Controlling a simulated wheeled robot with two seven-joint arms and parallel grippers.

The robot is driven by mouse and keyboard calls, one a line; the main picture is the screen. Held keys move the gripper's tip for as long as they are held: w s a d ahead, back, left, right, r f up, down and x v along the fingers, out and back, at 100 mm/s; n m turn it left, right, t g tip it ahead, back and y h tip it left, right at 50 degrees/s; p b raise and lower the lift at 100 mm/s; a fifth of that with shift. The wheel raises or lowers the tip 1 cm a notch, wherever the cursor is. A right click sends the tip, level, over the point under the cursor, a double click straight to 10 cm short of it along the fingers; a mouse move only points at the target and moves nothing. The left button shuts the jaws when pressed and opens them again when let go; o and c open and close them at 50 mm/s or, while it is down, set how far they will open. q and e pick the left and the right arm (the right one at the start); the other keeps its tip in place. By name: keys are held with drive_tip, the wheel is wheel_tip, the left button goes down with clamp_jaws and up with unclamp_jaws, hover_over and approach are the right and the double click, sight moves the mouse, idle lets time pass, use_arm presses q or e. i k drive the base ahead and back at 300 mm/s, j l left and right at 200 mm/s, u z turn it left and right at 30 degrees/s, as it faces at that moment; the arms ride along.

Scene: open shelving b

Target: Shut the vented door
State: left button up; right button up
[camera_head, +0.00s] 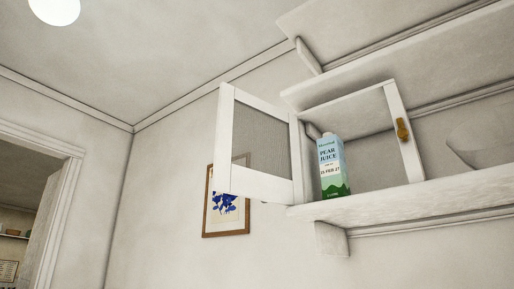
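The vented door (259,144) is a white frame around a grey mesh panel. It stands swung open to the left of a white cabinet (397,128) on the wall shelf, in the head view. Its right edge meets the cabinet's left side. A brass-coloured latch or handle (402,130) sits on the cabinet's right front post. A pear juice carton (331,167) stands upright at the cabinet's left, near the opening. Neither of my grippers shows in this view.
The white shelf (420,201) carries the cabinet, with more shelves (400,65) above. A pale bowl-like shape (485,148) is at the right. A framed blue flower picture (227,212) hangs behind the door. A doorway (45,190) is at the left.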

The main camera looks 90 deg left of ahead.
sight(227, 178)
drive_tip(key=k+j+u, duration=0.1)
drive_tip(key=j, duration=0.4)
drive_tip(key=k+j+u, duration=0.1)
drive_tip(key=k+j, duration=0.15)
drive_tip(key=j, duration=0.25)
drive_tip(key=k+j+u, duration=0.1)
drive_tip(key=j, duration=0.4)
drive_tip(key=k+j+u, duration=0.15)
drive_tip(key=j, duration=0.4)
drive_tip(key=k+j+u, duration=0.1)
drive_tip(key=j, duration=0.45)
drive_tip(key=k+j+u, duration=0.1)
drive_tip(key=j, duration=0.45)
drive_tip(key=k, duration=0.05)
